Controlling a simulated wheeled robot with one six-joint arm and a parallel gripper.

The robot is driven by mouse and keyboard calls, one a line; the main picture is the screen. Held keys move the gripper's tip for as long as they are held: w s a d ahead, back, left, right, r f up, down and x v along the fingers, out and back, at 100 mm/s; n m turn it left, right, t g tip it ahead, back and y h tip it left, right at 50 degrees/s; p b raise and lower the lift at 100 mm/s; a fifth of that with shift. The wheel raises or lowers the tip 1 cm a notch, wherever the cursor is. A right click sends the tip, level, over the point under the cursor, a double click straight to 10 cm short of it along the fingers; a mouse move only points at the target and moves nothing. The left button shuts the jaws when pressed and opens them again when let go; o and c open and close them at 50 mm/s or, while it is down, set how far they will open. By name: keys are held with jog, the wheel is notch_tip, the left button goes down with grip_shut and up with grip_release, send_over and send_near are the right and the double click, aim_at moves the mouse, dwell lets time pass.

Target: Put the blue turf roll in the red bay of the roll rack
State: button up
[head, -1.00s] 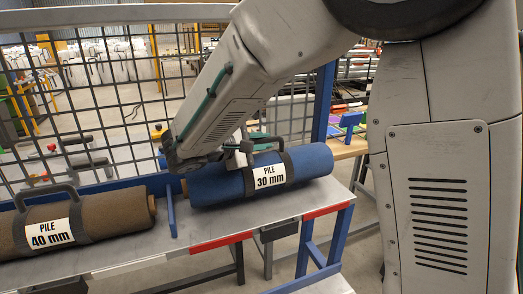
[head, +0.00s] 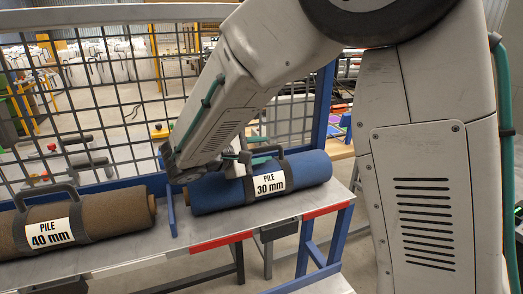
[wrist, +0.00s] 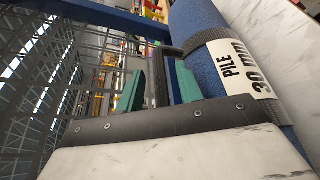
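The blue turf roll (head: 215,194), labelled PILE 30 mm, lies on the grey roll rack (head: 120,258) in the bay with the red front strip (head: 222,242), right of a blue divider (head: 171,212). Its dark handle (head: 281,152) stands up from the roll. My gripper (head: 255,159) is at the handle. In the wrist view, its teal fingers (wrist: 160,92) stand on both sides of the handle (wrist: 161,72) with gaps showing, so it looks open around it. The roll (wrist: 205,68) shows beside the fingers. The roll's underside is hidden.
A brown turf roll (head: 106,217), labelled PILE 40 mm, lies in the bay left of the divider. A wire mesh panel (head: 110,95) stands behind the rack. A table with coloured samples (head: 341,150) stands behind at the right.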

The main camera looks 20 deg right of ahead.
jog(key=v, duration=1.1)
jog(key=shift+s+a, duration=0.1)
jog(key=shift+a, duration=0.15)
jog(key=s+d+m+g+y, duration=0.5)
jog(key=s+d+g+y, duration=0.1)
jog(key=s+d, duration=0.85)
jog(key=s+f+m+t+y, duration=0.2)
jog(key=s+m+y, duration=0.3)
jog(key=s+y, duration=0.3)
jog(key=s, duration=0.3)
jog(key=shift+s+a+y, duration=0.15)
jog(key=shift+s+y, duration=0.25)
